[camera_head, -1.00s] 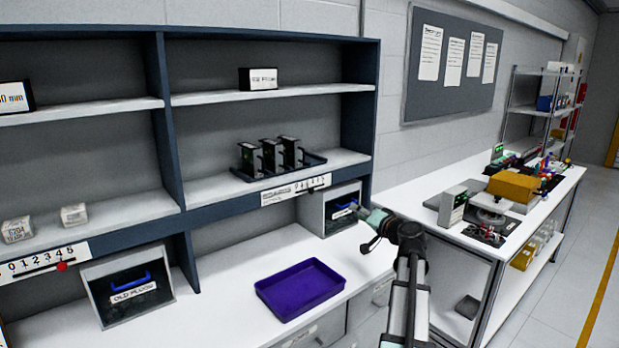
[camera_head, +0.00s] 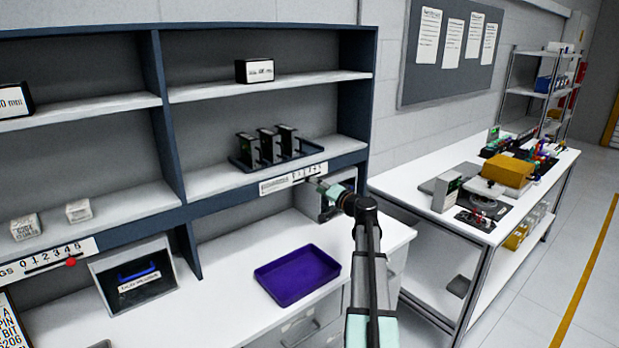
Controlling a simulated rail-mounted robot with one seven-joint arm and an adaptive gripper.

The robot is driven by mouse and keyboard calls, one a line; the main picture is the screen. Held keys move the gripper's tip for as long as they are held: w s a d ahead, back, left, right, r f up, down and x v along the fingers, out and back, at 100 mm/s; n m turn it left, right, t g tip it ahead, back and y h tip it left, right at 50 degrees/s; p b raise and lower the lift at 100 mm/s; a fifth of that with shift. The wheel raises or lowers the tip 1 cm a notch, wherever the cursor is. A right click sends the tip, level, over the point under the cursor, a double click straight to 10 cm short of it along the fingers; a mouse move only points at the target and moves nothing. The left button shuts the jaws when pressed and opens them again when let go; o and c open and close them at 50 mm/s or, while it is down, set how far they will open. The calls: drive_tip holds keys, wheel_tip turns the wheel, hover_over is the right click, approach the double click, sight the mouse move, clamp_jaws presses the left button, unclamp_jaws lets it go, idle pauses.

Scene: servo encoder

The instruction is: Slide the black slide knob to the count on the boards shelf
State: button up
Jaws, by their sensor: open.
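The boards shelf holds three upright dark boards (camera_head: 268,147) in a black tray (camera_head: 300,154). A white number strip (camera_head: 292,178) is fixed to the blue shelf edge below them. The digits on it are too small to read surely. I cannot make out the black slide knob clearly; it may be hidden at the strip's right part, by my gripper. My gripper (camera_head: 317,184) is open, at the lower edge of the strip's right end. I cannot tell whether it touches the strip or the knob.
A second strip with a red knob (camera_head: 71,262) is at the left. A purple tray (camera_head: 297,276) lies on the white bench below. An open box with a blue handle (camera_head: 138,271) stands left. A right bench (camera_head: 395,186) carries equipment.

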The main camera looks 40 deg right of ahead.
sight(307, 179)
drive_tip(key=shift+w+p, duration=0.75)
drive_tip(key=shift+w, duration=2)
clamp_jaws()
